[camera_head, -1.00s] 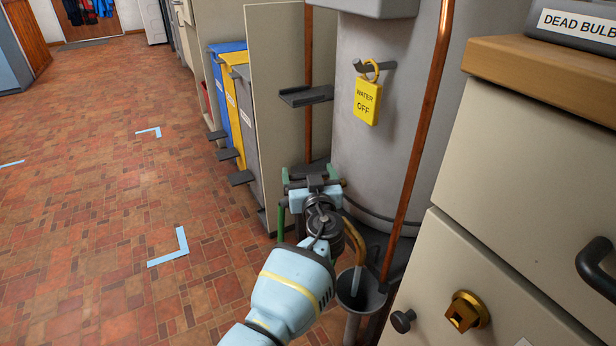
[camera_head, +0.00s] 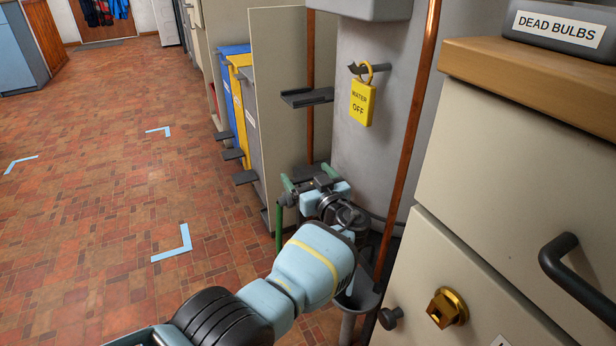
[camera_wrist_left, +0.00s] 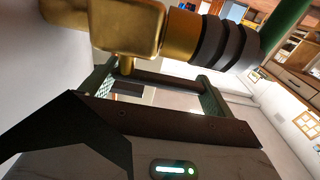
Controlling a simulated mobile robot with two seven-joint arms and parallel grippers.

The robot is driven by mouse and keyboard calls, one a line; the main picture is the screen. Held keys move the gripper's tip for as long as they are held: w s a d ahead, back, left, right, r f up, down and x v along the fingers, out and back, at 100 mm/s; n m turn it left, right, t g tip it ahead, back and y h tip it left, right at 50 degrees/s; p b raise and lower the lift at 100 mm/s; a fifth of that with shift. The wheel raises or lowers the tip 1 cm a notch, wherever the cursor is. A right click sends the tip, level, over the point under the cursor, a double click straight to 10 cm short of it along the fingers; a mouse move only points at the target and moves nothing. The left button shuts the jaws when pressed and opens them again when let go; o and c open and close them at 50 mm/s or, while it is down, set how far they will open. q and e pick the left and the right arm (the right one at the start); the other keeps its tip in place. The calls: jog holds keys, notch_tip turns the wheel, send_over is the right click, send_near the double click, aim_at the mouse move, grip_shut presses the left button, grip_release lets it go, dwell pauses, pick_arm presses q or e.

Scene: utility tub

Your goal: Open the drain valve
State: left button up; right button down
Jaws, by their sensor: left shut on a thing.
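The drain valve shows in the left wrist view as a brass body (camera_wrist_left: 130,28) with a black ribbed collar (camera_wrist_left: 212,45) leading to a green hose (camera_wrist_left: 288,28). A dark bar-like handle (camera_wrist_left: 160,80) lies below the brass body, between my green-padded fingers. My left gripper (camera_head: 309,181) is at the foot of the grey tank (camera_head: 352,150), shut on this handle. It also shows in the left wrist view (camera_wrist_left: 158,84). In the head view my gripper hides most of the valve; the green hose (camera_head: 278,228) hangs beside it. My right gripper is out of view.
A copper pipe (camera_head: 408,130) runs down just right of my left gripper. A yellow "WATER OFF" tag (camera_head: 362,103) hangs above. A cream panel (camera_head: 277,90) and bins (camera_head: 240,108) stand to the left. A drawer cabinet (camera_head: 490,240) is close on the right. The tiled floor is open left.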

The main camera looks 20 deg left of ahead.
pick_arm(q)
jog(key=shift+g, duration=0.3)
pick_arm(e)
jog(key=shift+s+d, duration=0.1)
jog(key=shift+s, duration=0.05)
pick_arm(q)
jog(key=shift+n+y, duration=0.3)
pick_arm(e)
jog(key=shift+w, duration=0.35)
pick_arm(q)
jog(key=o, duration=1.2)
jog(key=shift+c, duration=0.2)
jog(key=shift+s+d, duration=0.1)
jog(key=shift+s+d, duration=0.15)
jog(key=shift+d, duration=0.05)
jog(key=p+v, duration=0.3)
jog(key=v, duration=0.4)
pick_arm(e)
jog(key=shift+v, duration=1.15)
